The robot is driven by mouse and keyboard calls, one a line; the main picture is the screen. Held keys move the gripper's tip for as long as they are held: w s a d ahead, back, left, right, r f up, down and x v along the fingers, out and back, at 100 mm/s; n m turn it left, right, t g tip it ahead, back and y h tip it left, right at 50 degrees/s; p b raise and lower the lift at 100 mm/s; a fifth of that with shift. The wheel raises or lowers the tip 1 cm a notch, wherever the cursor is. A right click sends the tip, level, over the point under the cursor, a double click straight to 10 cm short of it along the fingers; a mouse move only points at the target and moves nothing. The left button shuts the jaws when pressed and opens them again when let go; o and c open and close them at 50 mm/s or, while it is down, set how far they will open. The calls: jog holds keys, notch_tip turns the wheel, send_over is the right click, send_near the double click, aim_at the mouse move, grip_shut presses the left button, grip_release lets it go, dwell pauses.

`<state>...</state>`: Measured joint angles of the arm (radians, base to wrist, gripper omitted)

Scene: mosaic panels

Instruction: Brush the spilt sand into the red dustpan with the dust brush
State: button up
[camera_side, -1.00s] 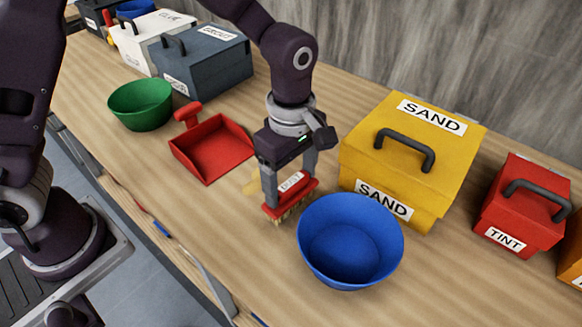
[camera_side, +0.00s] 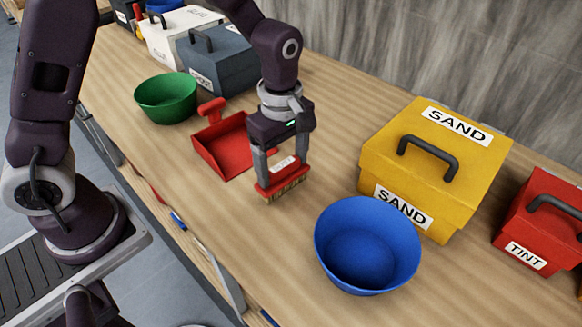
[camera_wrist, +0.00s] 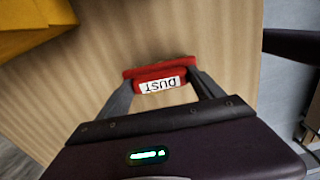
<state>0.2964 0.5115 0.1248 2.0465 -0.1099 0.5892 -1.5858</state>
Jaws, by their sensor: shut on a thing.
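My gripper (camera_side: 281,170) is shut on the dust brush (camera_side: 283,181), a red block with a white label and tan bristles pointing down. The bristles are at or just above the table; I cannot tell which. In the wrist view the brush (camera_wrist: 158,73) sits between my fingers, its DUST label showing. The red dustpan (camera_side: 219,152) lies on the table just left of and behind the brush, its handle pointing away to the back left. My gripper hides part of its right side. I see no sand on the table or in the visible part of the pan.
A blue bowl (camera_side: 367,247) stands to the right of the brush. The yellow SAND box (camera_side: 450,170) is behind it, with a red TINT box (camera_side: 538,222) further right. A green bowl (camera_side: 166,98) and a dark grey box (camera_side: 220,62) stand beyond the dustpan. The table front of the brush is clear.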

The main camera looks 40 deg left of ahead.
jog(key=shift+w+a, duration=0.15)
jog(key=shift+a, duration=3.35)
notch_tip(320, 180, up, 8)
jog(key=shift+r, duration=0.1)
jog(key=shift+a+f, duration=0.3)
jog(key=shift+f, duration=0.9)
jog(key=shift+a+f, duration=0.35)
jog(key=shift+f, duration=0.8)
jog(key=shift+a+f, duration=0.3)
jog(key=shift+f, duration=0.9)
jog(key=shift+w+a+f, duration=0.15)
jog(key=shift+a+f, duration=0.35)
jog(key=shift+a, duration=0.3)
jog(key=shift+c, duration=0.9)
jog(key=shift+w+a, duration=0.1)
jog(key=shift+a, duration=0.9)
jog(key=shift+a+r, duration=0.1)
jog(key=shift+r, duration=0.1)
notch_tip(320, 180, up, 8)
